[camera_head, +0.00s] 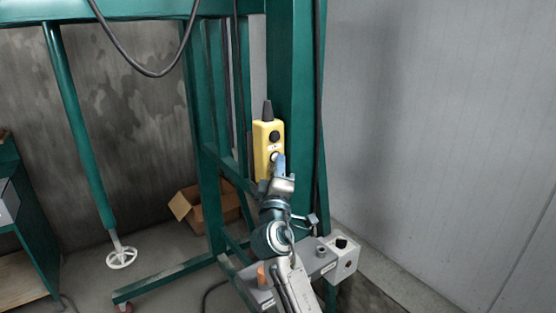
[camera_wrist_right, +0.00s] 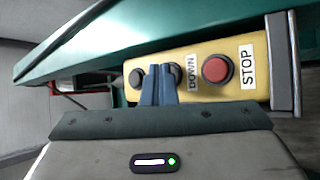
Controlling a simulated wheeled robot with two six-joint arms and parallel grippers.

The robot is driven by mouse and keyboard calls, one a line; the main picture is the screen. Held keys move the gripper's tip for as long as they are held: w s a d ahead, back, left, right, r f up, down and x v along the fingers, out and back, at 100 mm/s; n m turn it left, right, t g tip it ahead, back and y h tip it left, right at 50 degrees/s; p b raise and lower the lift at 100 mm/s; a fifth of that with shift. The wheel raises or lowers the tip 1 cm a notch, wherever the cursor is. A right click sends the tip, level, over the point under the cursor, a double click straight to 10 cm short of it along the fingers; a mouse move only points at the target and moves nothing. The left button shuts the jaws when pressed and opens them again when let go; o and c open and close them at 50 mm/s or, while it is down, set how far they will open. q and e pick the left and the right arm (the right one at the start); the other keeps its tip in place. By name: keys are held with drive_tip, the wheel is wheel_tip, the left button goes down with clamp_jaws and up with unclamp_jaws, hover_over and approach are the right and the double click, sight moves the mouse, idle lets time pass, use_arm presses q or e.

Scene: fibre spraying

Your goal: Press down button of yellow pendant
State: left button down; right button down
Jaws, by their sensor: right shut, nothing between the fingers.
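The yellow pendant (camera_head: 262,150) hangs upright against the green frame in the head view, with a dark upper button (camera_head: 275,137). In the right wrist view the pendant (camera_wrist_right: 200,90) lies sideways and shows a dark button (camera_wrist_right: 137,77), a DOWN label (camera_wrist_right: 191,73), a red button (camera_wrist_right: 217,69) and a STOP label (camera_wrist_right: 247,66). My right gripper (camera_head: 278,160) is shut and empty, its blue fingertips (camera_wrist_right: 160,72) in front of the dark button beside the DOWN label. They partly hide that button (camera_wrist_right: 174,72); I cannot tell whether they touch it. My left gripper is not in view.
The green steel frame (camera_head: 290,70) stands around the pendant. A grey control box (camera_head: 343,258) sits low beside my right arm. An open cardboard box (camera_head: 208,208) lies on the floor behind. A black cable (camera_head: 150,73) loops overhead. The grey wall (camera_head: 430,120) at right is bare.

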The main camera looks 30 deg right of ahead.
drive_tip(key=shift+s, duration=0.15)
drive_tip(key=shift+s+d, duration=0.1)
drive_tip(key=shift+s, duration=0.75)
drive_tip(key=s+p, duration=0.1)
drive_tip(key=s, duration=0.4)
drive_tip(key=shift+d, duration=0.2)
drive_tip(key=shift+f, duration=0.1)
idle(0.6)
